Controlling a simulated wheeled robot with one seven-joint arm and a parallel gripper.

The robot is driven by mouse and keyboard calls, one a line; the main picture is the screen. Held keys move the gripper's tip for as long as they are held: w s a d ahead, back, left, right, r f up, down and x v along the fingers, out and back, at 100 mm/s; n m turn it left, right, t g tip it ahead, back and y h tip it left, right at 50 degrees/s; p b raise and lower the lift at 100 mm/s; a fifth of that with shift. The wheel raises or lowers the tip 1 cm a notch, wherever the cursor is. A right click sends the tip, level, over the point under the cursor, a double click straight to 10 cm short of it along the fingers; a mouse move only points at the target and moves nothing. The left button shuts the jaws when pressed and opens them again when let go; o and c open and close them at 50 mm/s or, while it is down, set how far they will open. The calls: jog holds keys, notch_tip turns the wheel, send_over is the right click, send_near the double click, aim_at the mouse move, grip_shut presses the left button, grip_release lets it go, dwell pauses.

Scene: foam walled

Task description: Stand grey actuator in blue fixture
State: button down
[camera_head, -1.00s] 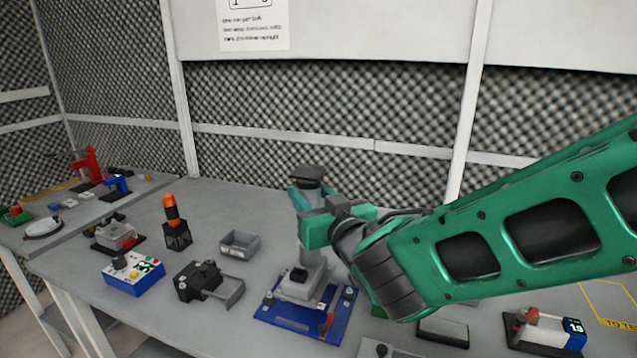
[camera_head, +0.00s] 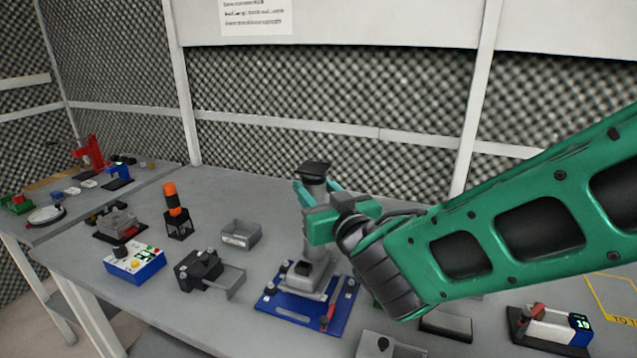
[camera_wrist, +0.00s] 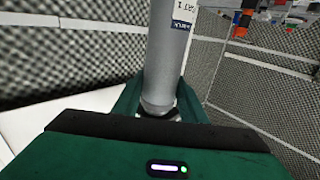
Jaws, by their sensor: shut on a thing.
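The grey actuator (camera_head: 316,243) is a tall cylinder with a black cap, held upright. My gripper (camera_head: 313,208) is shut around its upper part, with green fingers on either side. The wrist view shows the grey cylinder (camera_wrist: 170,60) with a small label, between my fingers (camera_wrist: 160,103). The blue fixture (camera_head: 290,317) is a flat plate on the table with a grey stepped block (camera_head: 306,284) on it. The actuator's lower end is at the rear of this block in the picture; I cannot tell whether it is seated or just above.
A black clamp-like device (camera_head: 199,270) and a grey open bin (camera_head: 240,235) stand left of the fixture. A blue-white control box (camera_head: 135,264) and an orange-topped tool (camera_head: 173,200) are farther left. A small display device (camera_head: 552,326) lies at the right. Foam walls (camera_head: 330,110) stand behind the table.

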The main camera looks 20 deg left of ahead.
jog(key=shift+f, duration=1.85)
jog(key=shift+s, duration=0.15)
dwell(0.6)
jog(key=shift+a+f, duration=0.1)
jog(key=shift+f, duration=0.85)
jog(key=c, duration=1)
grip_release()
jog(key=shift+f, duration=0.1)
jog(key=shift+s, duration=0.1)
